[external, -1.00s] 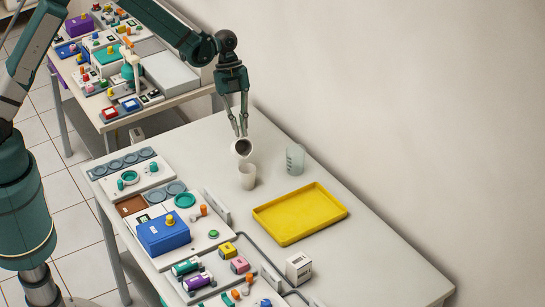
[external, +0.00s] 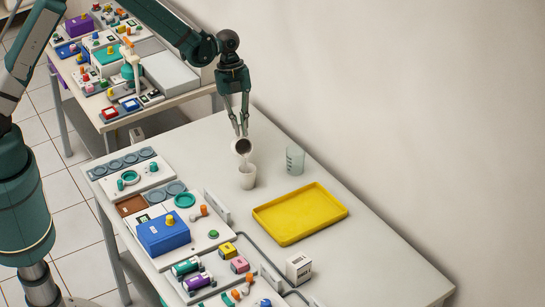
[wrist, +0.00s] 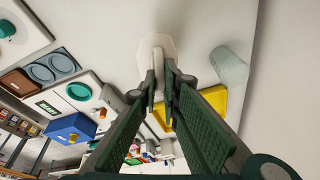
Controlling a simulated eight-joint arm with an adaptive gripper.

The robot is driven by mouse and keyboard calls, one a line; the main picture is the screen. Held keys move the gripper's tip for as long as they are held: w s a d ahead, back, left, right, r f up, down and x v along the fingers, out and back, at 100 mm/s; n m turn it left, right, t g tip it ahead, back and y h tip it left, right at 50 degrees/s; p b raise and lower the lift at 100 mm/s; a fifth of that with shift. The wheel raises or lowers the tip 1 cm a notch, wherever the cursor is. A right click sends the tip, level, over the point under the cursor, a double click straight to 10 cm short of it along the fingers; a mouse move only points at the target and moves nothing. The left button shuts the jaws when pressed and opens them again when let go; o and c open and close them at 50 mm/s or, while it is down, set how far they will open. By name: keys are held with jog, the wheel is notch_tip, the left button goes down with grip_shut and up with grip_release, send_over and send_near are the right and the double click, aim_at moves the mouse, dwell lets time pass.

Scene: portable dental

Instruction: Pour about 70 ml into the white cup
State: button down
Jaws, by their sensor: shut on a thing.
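The white cup (external: 248,179) stands upright on the table. My gripper (external: 240,133) is shut on a small white vessel (external: 242,147), which is tipped over just above the cup, its dark opening facing the camera. A thin pale streak shows between the vessel's lip and the cup. The level inside the cup cannot be seen. In the wrist view my fingertips (wrist: 161,82) close on a white shape (wrist: 155,48); there I cannot clearly tell the vessel from the cup.
A clear beaker with marks (external: 295,160) stands to the right of the cup, and a yellow tray (external: 300,214) lies nearer the camera. Boards with a blue box (external: 163,236) and small parts fill the left side. Bare table lies around the cup.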

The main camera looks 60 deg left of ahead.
jog(key=shift+s+d+r+t+y+p, duration=0.25)
jog(key=shift+d+r+y+p, duration=0.3)
jog(key=shift+y+p, duration=0.4)
jog(key=shift+s+d+r+t+y+p, duration=0.2)
jog(key=shift+d+r+y+p, duration=0.35)
jog(key=shift+p, duration=0.55)
dwell(1.3)
jog(key=shift+d+f, duration=0.1)
jog(key=shift+d, duration=0.15)
jog(key=shift+a, duration=0.1)
jog(key=shift+w+a+f, duration=0.1)
jog(key=shift+a, duration=0.2)
jog(key=shift+w+a+f+h+b, duration=0.25)
jog(key=shift+a+f+h+b, duration=0.4)
jog(key=shift+b, duration=0.55)
jog(key=shift+f+g+h+b, duration=0.15)
jog(key=shift+g+h+b, duration=0.1)
jog(key=shift+h+b, duration=0.15)
jog(key=shift+r, duration=0.2)
